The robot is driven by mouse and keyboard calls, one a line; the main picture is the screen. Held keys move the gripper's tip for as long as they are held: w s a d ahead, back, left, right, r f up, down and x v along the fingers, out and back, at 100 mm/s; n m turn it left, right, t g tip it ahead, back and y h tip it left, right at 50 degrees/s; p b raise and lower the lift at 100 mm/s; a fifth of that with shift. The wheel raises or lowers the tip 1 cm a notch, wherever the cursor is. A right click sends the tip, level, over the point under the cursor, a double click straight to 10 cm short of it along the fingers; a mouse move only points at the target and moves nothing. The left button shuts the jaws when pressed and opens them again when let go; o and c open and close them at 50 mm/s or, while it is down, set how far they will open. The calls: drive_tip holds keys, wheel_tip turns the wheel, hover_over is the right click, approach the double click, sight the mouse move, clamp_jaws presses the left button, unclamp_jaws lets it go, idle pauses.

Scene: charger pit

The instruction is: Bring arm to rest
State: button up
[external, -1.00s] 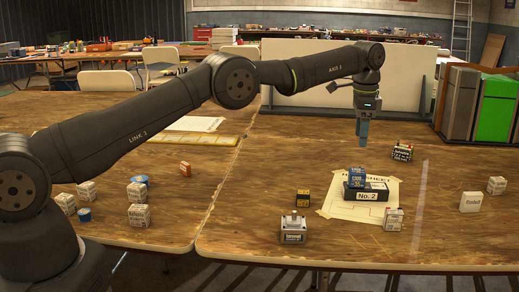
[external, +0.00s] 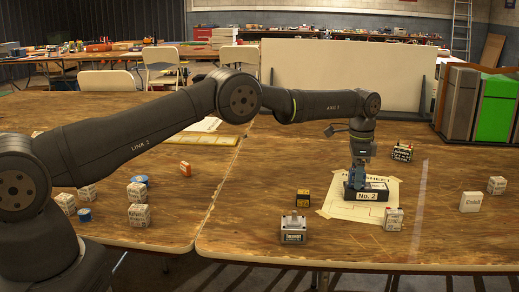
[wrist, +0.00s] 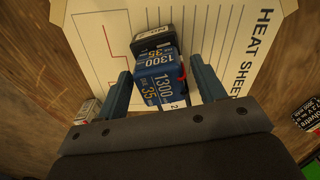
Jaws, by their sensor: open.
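My gripper (external: 356,172) is low over the black charger block marked No. 2 (external: 367,194). In the wrist view my gripper (wrist: 160,70) is open, with one finger on either side of a blue battery pack (wrist: 158,80) printed 1300 and 35. A gap shows beside the pack, and I cannot tell whether either finger touches it. In the external view the pack is mostly hidden by the fingers on top of the block. The block stands on the cream heat sheet (external: 337,207), whose lettering also shows in the wrist view.
Grey and green bins (external: 497,110) are at back right. The left tabletop has several small packs.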

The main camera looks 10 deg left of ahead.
drive_tip(key=shift+r, duration=2.05)
